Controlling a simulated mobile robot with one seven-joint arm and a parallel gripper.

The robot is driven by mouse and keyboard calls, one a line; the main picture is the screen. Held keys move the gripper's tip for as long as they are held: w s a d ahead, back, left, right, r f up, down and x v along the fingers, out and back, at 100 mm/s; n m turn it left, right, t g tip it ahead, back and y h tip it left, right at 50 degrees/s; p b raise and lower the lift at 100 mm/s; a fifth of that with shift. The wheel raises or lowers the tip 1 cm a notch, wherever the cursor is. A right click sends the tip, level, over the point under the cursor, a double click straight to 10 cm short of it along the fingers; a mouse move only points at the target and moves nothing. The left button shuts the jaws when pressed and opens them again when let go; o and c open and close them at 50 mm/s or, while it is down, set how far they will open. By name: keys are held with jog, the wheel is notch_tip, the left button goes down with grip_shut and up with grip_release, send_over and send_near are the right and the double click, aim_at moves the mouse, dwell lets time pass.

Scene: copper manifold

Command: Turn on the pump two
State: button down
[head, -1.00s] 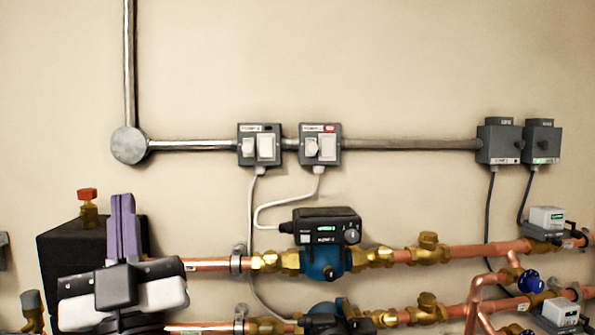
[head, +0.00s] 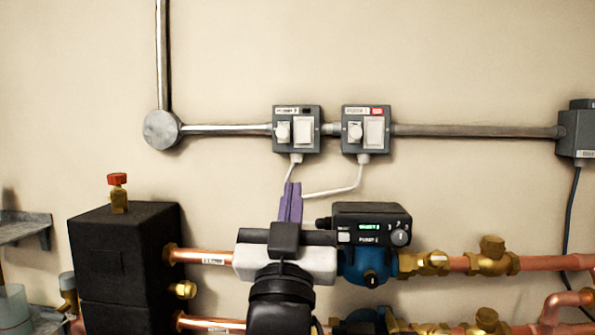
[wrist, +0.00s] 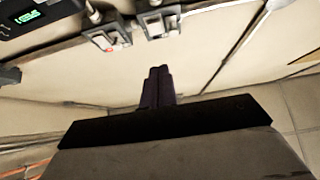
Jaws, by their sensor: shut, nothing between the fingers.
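The left switch box (head: 297,129) on the wall has a label that seems to read pump 2, a round knob, a white rocker and a dark indicator. It also shows in the wrist view (wrist: 158,24). The right switch box (head: 367,129) has a similar knob and rocker, and its indicator is lit red; it appears in the wrist view too (wrist: 106,38). My gripper (head: 292,187) has purple fingers, shut and empty, pointing up just below the left box in the head view. The fingers (wrist: 157,70) are together in the wrist view. Contact with the box is not visible.
A blue pump (head: 370,265) with a green-lit display sits right of my gripper. White cables run from the boxes. Copper pipes (head: 207,257) and a black block (head: 120,260) lie lower left.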

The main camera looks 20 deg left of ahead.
aim_at(301, 143)
jog(key=p+x, duration=0.1)
jog(key=x, duration=0.3)
jog(key=f+p+x, duration=0.1)
jog(key=x, duration=0.2)
jog(key=w+p+x, duration=0.1)
jog(key=p+x, duration=0.1)
jog(key=x, duration=0.2)
jog(key=shift+w+a, duration=0.2)
jog(key=shift+w, duration=0.05)
jog(key=shift+w+a+f, duration=0.15)
jog(key=shift+w+f, duration=0.05)
jog(key=shift+w, duration=0.35)
jog(key=shift+w+a+f, duration=0.15)
jog(key=shift+w+f, duration=0.2)
jog(key=shift+w, duration=0.15)
jog(key=shift+w+r, duration=0.1)
